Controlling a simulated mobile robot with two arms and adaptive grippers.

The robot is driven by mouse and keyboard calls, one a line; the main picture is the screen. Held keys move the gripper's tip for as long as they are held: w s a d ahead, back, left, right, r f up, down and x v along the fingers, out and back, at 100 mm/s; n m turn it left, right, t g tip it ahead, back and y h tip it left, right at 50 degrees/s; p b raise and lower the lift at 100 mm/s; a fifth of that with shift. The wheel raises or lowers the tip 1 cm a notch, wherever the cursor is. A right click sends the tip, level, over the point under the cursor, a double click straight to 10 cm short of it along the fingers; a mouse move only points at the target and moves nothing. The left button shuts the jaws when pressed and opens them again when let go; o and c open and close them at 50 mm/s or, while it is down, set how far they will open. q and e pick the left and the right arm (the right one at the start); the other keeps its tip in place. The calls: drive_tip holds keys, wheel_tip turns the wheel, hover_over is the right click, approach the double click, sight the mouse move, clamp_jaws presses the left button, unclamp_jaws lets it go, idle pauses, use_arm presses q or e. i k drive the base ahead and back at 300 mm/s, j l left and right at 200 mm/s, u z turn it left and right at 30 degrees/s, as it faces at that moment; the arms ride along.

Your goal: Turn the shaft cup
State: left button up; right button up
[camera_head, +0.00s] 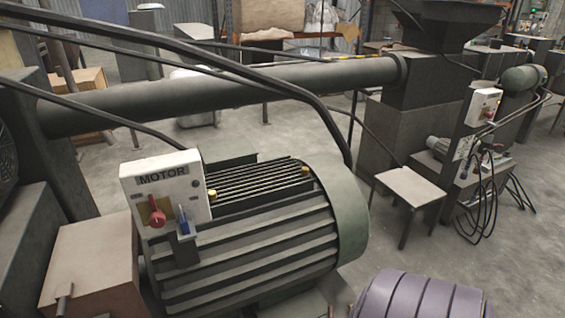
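I cannot make out a shaft cup for certain. A large ribbed grey motor (265,240) fills the middle foreground, with a rounded end cover (345,205) on its right. A white control box (167,190) marked MOTOR sits on its left side, with a red knob (156,213) and a blue lever (184,222). A purple-grey banded cylinder (420,300) shows at the bottom right, cut off by the picture edge; I cannot tell what it is. Neither of my grippers is in view.
A long dark tube (240,92) runs behind the motor to a hopper machine (425,80). Dark cables cross above the motor. A small stool-like stand (408,187) and a second control box (484,105) stand at right. Open concrete floor lies between the motor and the stand.

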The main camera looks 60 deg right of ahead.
sight(212, 194)
drive_tip(key=z, duration=1.5)
